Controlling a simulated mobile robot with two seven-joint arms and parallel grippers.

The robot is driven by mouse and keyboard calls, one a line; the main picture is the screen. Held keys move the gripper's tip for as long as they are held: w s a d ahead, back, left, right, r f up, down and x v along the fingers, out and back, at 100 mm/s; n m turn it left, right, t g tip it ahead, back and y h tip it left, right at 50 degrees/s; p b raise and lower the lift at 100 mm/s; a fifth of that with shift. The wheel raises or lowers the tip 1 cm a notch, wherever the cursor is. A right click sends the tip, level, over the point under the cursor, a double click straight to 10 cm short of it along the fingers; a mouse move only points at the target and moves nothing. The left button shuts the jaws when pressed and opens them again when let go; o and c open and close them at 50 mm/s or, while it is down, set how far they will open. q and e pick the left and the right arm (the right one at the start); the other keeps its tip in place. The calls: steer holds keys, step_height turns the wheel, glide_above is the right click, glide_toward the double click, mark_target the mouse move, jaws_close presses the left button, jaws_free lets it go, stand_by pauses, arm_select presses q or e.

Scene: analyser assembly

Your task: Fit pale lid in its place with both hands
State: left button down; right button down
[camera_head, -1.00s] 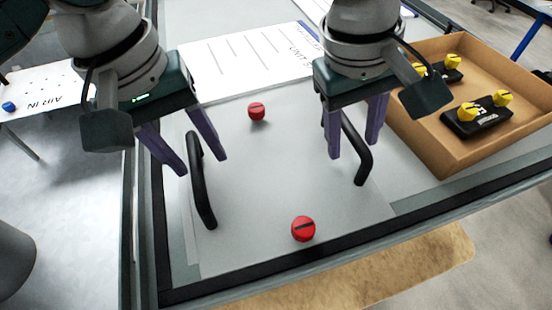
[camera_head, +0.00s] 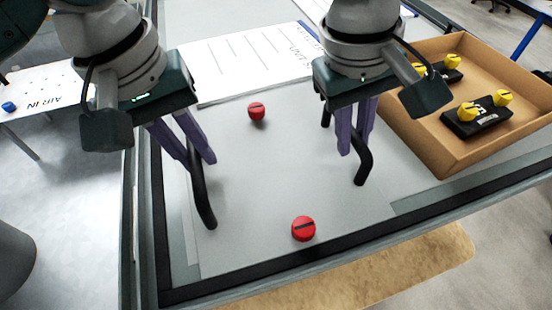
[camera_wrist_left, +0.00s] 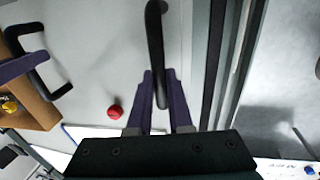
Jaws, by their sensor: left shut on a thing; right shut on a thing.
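The pale lid (camera_head: 255,190) is a flat light-grey panel with two black handles and two red knobs. It lies flat on the bench. My left gripper (camera_head: 200,165) is shut on the left black handle (camera_head: 204,205), near its far end. The left wrist view shows this handle (camera_wrist_left: 154,30) running between the fingers. My right gripper (camera_head: 355,150) is shut on the right black handle (camera_head: 363,168); its fingers partly hide that handle. One red knob (camera_head: 303,229) is at the near side and another red knob (camera_head: 256,111) at the far side.
An open cardboard box (camera_head: 455,155) at the right holds black parts with yellow knobs. A white printed sheet (camera_head: 245,62) lies beyond the lid. The bench's dark front edge (camera_head: 300,268) runs close to the near side.

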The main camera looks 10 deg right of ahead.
arm_select(q)
steer(key=shift+r, duration=0.15)
arm_select(e)
steer(key=shift+r, duration=0.15)
stand_by(0.6)
